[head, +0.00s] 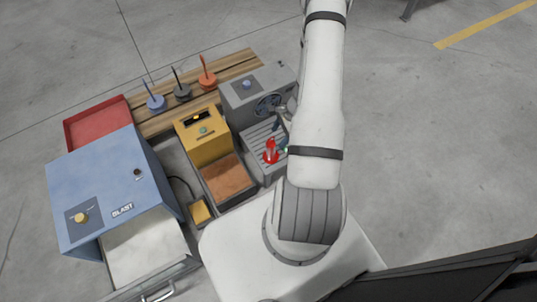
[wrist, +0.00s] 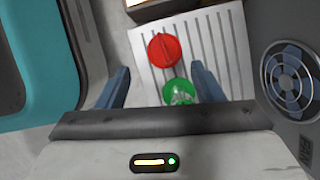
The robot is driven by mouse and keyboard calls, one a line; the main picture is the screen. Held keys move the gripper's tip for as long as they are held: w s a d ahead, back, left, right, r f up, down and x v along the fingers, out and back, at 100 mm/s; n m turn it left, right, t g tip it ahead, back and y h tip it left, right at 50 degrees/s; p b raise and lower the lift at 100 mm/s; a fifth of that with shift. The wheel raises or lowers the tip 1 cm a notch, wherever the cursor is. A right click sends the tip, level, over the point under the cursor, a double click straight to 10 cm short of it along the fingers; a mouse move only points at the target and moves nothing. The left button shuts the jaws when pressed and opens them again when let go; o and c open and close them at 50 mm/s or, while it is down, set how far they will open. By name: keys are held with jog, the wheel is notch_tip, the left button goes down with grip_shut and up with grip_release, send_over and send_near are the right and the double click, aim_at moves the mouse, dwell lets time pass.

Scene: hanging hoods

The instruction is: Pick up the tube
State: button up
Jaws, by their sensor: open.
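A red round piece (wrist: 164,50) with a ridge across it and a smaller green round piece (wrist: 178,92) with a pale, glassy middle are on the slatted grey tray (wrist: 222,40). I cannot tell for sure which is the tube. In the head view the red piece (head: 271,152) shows on the tray (head: 257,138), with a bit of green (head: 286,150) partly hidden by my arm. My gripper (wrist: 160,72) is open above the tray. In the wrist view the green piece appears between its fingers and the red one just beyond the tips. Nothing is held.
A grey box with a fan (head: 268,104) stands behind the tray. A yellow unit with a brown bin (head: 226,178) is to the left. Further left are a blue blast cabinet (head: 110,180) and a red tray (head: 98,122). Three upright-stemmed pieces stand on a wooden board (head: 236,68).

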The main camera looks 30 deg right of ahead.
aim_at(272, 143)
jog(key=b+x, duration=0.1)
jog(key=x, duration=0.1)
jog(key=b+x, duration=0.1)
jog(key=x, duration=0.2)
jog(key=b+x, duration=0.1)
jog(key=x, duration=0.1)
jog(key=shift+w+a+f, duration=0.1)
jog(key=shift+w+f, duration=0.1)
jog(key=shift+w, duration=0.1)
grip_shut()
dwell(0.4)
